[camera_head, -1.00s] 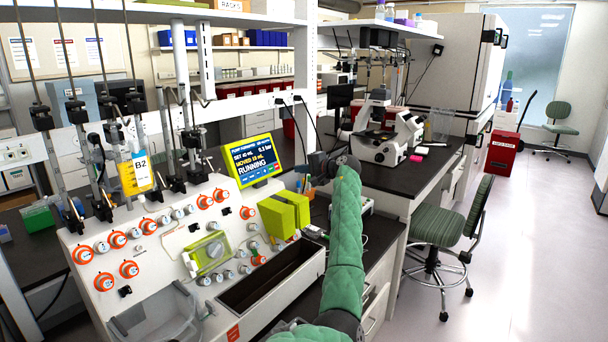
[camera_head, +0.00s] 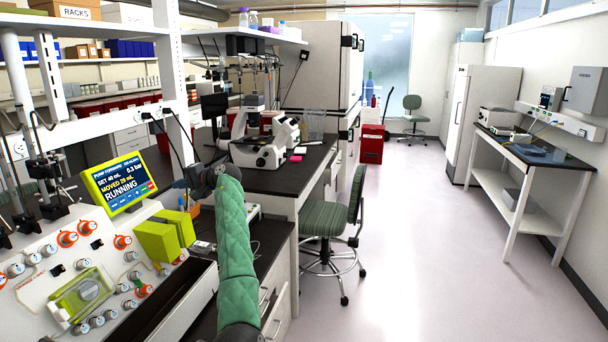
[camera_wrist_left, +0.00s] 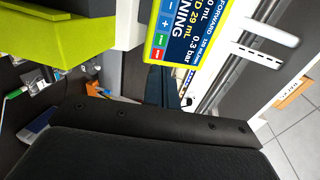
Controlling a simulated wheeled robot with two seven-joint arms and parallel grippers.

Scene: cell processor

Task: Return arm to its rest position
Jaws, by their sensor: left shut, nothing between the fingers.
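My left arm, in a green quilted sleeve (camera_head: 235,255), rises from the bottom of the head view. Its dark wrist bends left at the top. My left gripper (camera_head: 182,184) is small there, near the right side of the cell processor's screen (camera_head: 122,182); it is shut and holds nothing. The cell processor (camera_head: 100,262) is the white console at lower left, with a lime-green block (camera_head: 165,237). In the left wrist view, a dark part of my gripper fills the bottom, with the screen (camera_wrist_left: 185,32) and lime-green block (camera_wrist_left: 50,30) beyond. My right gripper is not in view.
A microscope (camera_head: 265,145) stands on the dark bench behind my arm. A green chair (camera_head: 330,220) is right of the bench. The floor (camera_head: 420,250) is open toward a side table (camera_head: 540,155) at the right wall.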

